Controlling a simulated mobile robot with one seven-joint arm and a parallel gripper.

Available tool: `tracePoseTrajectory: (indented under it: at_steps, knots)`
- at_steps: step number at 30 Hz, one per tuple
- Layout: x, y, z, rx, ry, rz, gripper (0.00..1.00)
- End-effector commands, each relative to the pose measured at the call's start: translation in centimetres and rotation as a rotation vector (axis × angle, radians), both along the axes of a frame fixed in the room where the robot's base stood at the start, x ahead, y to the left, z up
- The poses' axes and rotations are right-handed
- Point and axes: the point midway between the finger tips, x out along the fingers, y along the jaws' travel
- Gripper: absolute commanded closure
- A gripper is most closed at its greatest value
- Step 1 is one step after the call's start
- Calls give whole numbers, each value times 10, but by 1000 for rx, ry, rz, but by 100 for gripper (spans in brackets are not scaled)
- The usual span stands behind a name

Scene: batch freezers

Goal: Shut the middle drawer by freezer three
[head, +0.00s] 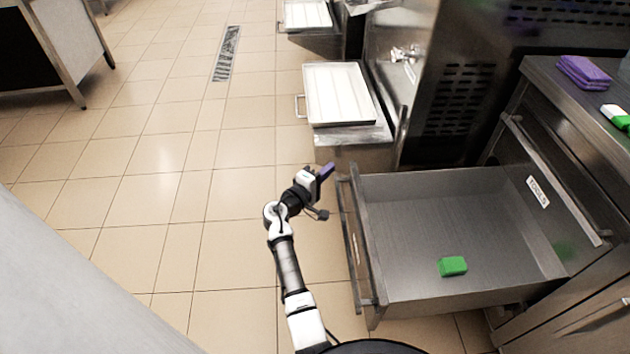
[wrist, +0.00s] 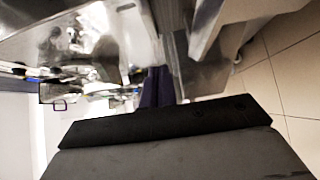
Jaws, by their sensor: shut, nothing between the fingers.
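The open drawer (head: 440,210) stands pulled out on the right of the head view, with steel walls and a bar handle (head: 358,240) along its front. A green block (head: 453,266) lies inside it. A label reading "TOOLS" (head: 538,192) is on the cabinet side of the drawer. My gripper (head: 328,171) is shut and empty near the far front corner of the drawer, on the outer side. I cannot tell whether it touches the drawer. In the wrist view the purple finger (wrist: 157,88) shows beside blurred metal surfaces.
Folded purple cloths (head: 584,72) and a green-and-white item (head: 615,116) lie on the counter. The tiled floor (head: 150,190) on the left is clear. A floor drain (head: 227,53) is farther back.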

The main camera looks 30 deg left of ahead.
Motion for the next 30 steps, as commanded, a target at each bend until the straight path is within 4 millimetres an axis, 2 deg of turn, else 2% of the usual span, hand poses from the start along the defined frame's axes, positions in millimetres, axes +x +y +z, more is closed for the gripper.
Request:
tracePoseTrajectory:
  at_steps: [1, 6, 23, 30]
  knots:
    - [5, -10, 1, -1, 1, -3, 100]
    - [16, -26, 1, 1, 0, -1, 100]
    - [20, -34, -1, 1, -1, 0, 100]
    - [33, -54, -1, 1, -1, -5, 100]
